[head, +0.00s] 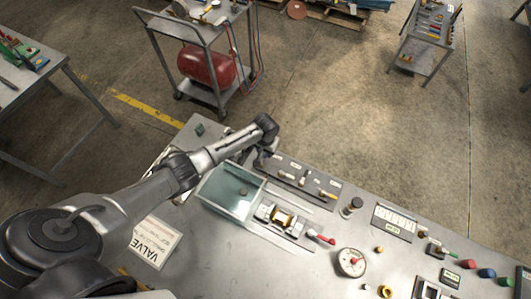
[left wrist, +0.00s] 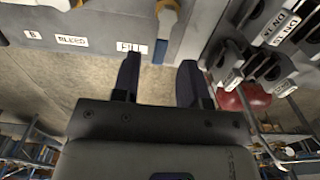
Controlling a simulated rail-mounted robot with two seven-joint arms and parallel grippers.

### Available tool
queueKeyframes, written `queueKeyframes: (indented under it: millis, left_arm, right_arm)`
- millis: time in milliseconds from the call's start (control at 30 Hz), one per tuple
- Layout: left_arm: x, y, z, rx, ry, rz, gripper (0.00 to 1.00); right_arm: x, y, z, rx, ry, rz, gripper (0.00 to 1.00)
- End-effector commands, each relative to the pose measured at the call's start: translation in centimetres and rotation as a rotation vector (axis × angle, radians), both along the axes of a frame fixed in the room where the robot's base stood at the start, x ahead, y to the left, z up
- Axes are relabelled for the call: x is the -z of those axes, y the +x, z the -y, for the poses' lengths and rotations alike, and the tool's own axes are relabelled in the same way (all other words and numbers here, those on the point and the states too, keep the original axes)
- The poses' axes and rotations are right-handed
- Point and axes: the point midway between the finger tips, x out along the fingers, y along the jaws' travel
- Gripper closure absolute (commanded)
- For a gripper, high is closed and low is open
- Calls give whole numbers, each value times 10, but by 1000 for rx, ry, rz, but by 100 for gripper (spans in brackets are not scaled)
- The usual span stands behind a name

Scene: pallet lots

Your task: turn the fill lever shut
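The lever panel (head: 300,178) is a grey strip along the back of the bench, with several small levers in a row. In the left wrist view, the white FILL label (left wrist: 131,47) is on the panel's face, right of the BLEED label (left wrist: 72,41). My left gripper (head: 262,158) is at the panel's left end. Its two dark fingers (left wrist: 159,80) are apart and empty, below that lever. The lever's exact angle is unclear. My right gripper is out of view.
A clear-lidded box (head: 230,190) stands beside my left arm. Black tagged parts (left wrist: 268,65) are right of the fingers. A cart with a red tank (head: 205,66) stands beyond.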

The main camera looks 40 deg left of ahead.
Motion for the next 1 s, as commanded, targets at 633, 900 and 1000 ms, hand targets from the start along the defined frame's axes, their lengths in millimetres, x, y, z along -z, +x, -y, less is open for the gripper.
queueKeyframes:
  millis: [633, 900, 1000]
  left_arm:
    - [24, 1, 0, 0, 0, 1, 60]
    - [24, 0, 0, 0, 0, 1, 85]
    - [24, 0, 0, 0, 0, 1, 94]
  right_arm:
    - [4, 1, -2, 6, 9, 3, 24]
    - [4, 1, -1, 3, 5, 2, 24]
    - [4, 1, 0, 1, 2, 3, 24]
